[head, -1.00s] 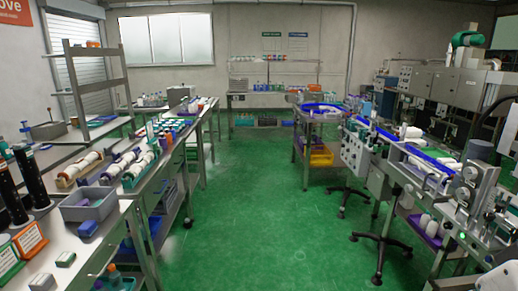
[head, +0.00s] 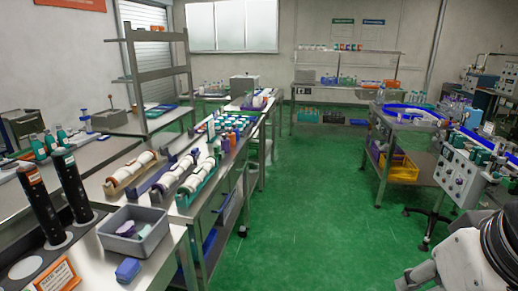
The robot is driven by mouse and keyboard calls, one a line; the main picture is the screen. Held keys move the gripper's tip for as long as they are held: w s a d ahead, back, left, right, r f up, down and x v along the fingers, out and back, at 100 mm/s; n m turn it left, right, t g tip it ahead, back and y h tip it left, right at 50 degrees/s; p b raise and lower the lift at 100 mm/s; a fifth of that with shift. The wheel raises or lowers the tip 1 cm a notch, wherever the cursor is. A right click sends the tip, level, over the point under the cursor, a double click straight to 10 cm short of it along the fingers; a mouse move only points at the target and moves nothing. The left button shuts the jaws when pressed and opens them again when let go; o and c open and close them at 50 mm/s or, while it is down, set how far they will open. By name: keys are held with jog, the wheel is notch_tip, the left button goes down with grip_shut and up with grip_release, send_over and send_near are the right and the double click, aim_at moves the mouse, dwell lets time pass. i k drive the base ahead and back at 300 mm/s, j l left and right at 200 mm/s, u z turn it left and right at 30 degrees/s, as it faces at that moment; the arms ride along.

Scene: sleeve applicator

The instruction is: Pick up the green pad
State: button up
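A grey bin (head: 112,244) stands on the near left bench and holds a purple piece (head: 126,229) and a small pale green piece (head: 145,231). I cannot tell whether the pale green piece is a pad. A small blue block (head: 128,270) lies on the bench in front of the bin. No other green pad can be made out now. Part of my own white arm shows at the lower right, over the floor and far from the bin. My gripper's fingers cannot be seen.
Two black cylinders (head: 70,190) and an orange-framed sign (head: 58,278) stand left of the bin. White rollers in racks (head: 197,178) lie behind it. The bench (head: 165,255) has a hard edge on the aisle side. The green floor (head: 310,210) is clear in the middle.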

aim_at(219, 154)
jog(key=i, duration=1.95)
jog(key=i+u, duration=0.25)
jog(key=i, duration=0.45)
jog(key=i+l+u, duration=0.25)
jog(key=i, duration=0.45)
